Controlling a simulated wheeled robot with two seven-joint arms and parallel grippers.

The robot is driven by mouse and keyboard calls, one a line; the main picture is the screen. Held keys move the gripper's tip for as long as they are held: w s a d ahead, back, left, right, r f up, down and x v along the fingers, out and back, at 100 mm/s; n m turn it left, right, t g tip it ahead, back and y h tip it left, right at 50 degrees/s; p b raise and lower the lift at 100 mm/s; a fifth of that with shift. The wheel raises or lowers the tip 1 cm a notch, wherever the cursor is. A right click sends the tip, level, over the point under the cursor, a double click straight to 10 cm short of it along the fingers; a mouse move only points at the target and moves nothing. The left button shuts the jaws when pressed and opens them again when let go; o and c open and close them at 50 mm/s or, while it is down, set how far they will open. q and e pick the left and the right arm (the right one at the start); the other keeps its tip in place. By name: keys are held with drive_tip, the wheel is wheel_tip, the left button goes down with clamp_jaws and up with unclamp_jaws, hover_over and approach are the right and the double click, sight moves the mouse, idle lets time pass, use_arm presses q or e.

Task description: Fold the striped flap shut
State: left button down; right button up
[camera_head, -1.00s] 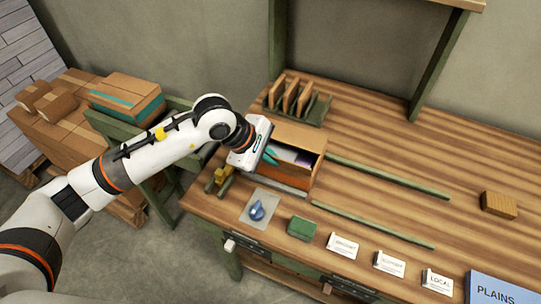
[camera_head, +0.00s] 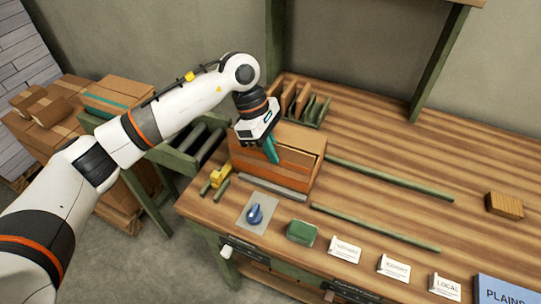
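The cardboard box (camera_head: 263,172) stands on the workbench at its left end. Its top looks mostly covered by brown panels, and its contents are hidden. A reddish-brown panel with a paler line along it, which looks like the striped flap (camera_head: 297,163), is at the box's near upper edge. I cannot tell whether it lies fully flat. My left gripper (camera_head: 270,152) points down at this near edge, its teal fingertip at or touching the panel. The finger spacing is not clear. My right gripper is out of view.
A blue knob (camera_head: 255,214) on a grey plate and a green block (camera_head: 301,231) lie in front of the box. A rack with upright dividers (camera_head: 303,104) stands behind it. Green rails (camera_head: 390,180) run along the bench to the right, with bare wood between them.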

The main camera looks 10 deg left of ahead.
use_arm(q)
drive_tip(key=shift+w+d+g+b, duration=0.1)
drive_tip(key=shift+w+g+b, duration=0.15)
drive_tip(key=shift+g, duration=0.25)
